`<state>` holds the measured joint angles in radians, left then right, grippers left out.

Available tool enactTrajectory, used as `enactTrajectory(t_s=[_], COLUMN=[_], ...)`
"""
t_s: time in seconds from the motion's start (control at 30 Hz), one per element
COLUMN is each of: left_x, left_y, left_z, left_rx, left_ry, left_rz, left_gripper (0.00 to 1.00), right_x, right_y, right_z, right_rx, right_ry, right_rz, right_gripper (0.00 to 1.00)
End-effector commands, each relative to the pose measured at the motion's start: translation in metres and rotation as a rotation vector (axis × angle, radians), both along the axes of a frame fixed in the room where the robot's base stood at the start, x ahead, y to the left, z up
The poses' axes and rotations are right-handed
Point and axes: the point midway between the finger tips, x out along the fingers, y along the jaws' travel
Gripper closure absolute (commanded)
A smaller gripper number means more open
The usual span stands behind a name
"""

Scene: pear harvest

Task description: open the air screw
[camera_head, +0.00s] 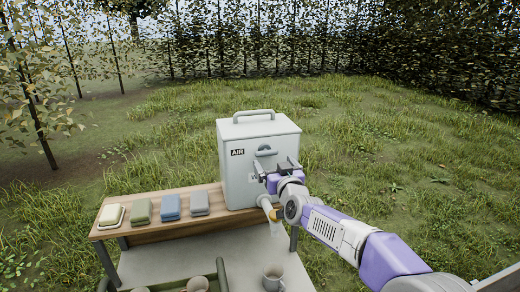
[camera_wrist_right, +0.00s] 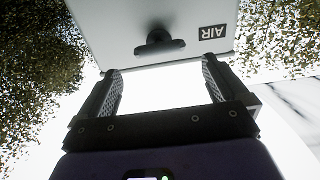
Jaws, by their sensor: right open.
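The air screw (camera_head: 265,152) is a grey winged knob on the front of a white box-shaped container (camera_head: 232,180), beside the "AIR" label (camera_head: 237,152). In the right wrist view the air screw (camera_wrist_right: 158,42) shows dark, beyond the fingertips and roughly between them sideways. My right gripper (camera_head: 272,172) is in front of the container, just below the screw. In the wrist view the gripper (camera_wrist_right: 160,78) has its fingers wide apart with nothing between them. Its exact gap to the screw cannot be told. My left gripper is not in view.
The container stands on a wooden shelf (camera_head: 160,221) with several coloured blocks at left. A white spout (camera_head: 266,204) sticks out low on its front, close to my right arm. Mugs (camera_head: 273,278) stand on the grey lower surface (camera_head: 165,263). Grass lies around.

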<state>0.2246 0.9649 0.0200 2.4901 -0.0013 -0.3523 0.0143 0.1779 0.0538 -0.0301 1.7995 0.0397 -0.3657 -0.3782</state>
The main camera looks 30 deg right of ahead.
Motion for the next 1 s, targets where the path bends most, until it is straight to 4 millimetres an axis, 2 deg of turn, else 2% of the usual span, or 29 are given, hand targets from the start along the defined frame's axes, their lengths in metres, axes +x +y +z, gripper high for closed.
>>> enactTrajectory(t_s=[0.5,0.9,0.93,1.0], left_x=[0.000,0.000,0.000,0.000], left_y=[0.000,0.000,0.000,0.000], left_z=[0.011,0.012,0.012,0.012], left_rx=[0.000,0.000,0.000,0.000], left_ry=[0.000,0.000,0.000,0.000], left_rz=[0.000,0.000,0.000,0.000], left_gripper=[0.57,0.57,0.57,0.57], right_x=[0.064,0.071,0.071,0.071], right_y=[-0.014,-0.017,-0.017,-0.017], right_z=[-0.001,-0.002,-0.002,-0.002], right_rx=[0.001,0.002,0.002,0.002], right_ry=[0.003,0.003,0.003,0.003], right_rz=[0.001,0.001,0.001,0.001], right_gripper=[0.00,0.00,0.02,0.12])
